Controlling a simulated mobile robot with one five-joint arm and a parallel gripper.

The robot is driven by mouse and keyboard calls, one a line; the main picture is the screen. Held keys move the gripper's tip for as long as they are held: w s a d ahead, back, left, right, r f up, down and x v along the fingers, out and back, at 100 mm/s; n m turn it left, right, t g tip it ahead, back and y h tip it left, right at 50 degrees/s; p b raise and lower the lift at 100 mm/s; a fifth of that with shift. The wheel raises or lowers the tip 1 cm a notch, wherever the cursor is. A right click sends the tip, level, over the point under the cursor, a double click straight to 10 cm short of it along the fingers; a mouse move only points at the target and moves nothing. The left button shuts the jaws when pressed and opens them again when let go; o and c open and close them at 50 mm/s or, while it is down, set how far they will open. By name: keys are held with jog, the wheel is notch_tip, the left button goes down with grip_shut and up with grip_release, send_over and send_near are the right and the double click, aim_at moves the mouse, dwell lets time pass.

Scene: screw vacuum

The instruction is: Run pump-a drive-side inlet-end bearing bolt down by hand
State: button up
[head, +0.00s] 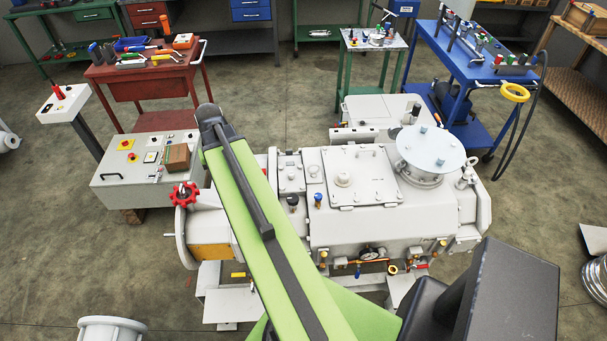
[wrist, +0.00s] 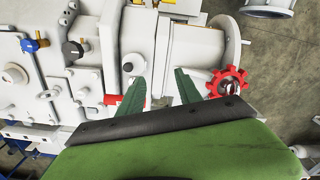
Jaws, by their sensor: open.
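The pale grey pump (head: 385,215) fills the middle of the head view. Its round inlet flange (head: 430,148) carries several blue bolt heads on top. I cannot tell which fastener is the drive-side inlet-end bearing bolt in either view. My gripper (wrist: 160,84) shows in the wrist view as two dark green fingers, spread apart with nothing between them. They are over the pump's grey end housing (wrist: 195,45), beside a red handwheel (wrist: 227,82). In the head view my own green arm hides part of the pump's left end, and the gripper does not show.
A grey control box (head: 140,178) stands left of the pump. A red tool cart (head: 145,85) is behind it, with a small green-legged table (head: 375,45) and a blue bench (head: 475,55) at the back right. Blue and black knobs stick up from the pump. Open floor lies between.

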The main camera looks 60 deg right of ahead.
jog(key=s+d+r+m+p, duration=0.2)
jog(key=s+d+r+m, duration=0.15)
jog(key=s+d, duration=0.75)
jog(key=m+p, duration=0.1)
jog(key=m, duration=0.1)
send_near(302, 186)
notch_tip(302, 186, down, 8)
jog(key=b, duration=1.7)
jog(key=shift+s, duration=0.15)
jog(key=shift+r, duration=0.15)
grip_shut()
